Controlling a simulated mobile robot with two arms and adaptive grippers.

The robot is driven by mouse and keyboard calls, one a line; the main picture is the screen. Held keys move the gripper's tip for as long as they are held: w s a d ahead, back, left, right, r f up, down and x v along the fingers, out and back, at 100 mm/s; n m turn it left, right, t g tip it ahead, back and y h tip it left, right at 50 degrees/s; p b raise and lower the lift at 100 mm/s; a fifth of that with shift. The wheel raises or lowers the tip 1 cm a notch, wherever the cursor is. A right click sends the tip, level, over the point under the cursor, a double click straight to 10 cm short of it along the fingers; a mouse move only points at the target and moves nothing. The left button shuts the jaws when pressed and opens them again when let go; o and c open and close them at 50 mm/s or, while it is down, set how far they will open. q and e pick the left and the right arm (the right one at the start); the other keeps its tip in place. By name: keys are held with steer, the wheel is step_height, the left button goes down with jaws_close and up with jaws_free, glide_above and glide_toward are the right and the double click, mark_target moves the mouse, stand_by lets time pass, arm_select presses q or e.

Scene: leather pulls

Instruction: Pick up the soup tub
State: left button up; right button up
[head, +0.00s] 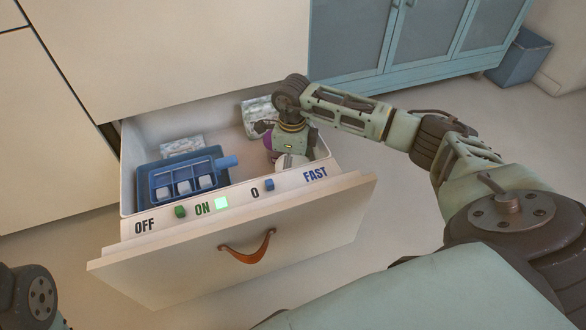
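A round white-topped thing (291,162), which may be the soup tub, sits low in the open drawer near its front right corner. A purple patch (268,141) shows just left of my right gripper; I cannot tell whether it belongs to the same thing. My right gripper (293,150) points down into the drawer right over the white top. Its fingers are largely hidden, so I cannot tell whether they hold anything. My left gripper is out of view; only part of my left arm shows at lower left.
The drawer (240,245) has a brown leather pull (247,252). A blue tray (150,198) with a blue compartmented holder (186,180) fills its left side. A rim strip carries labels and small blocks.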

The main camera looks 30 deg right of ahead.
steer(key=shift+c, duration=0.2)
steer(key=c, duration=1.3)
steer(key=shift+c, duration=0.5)
steer(key=shift+r, duration=0.15)
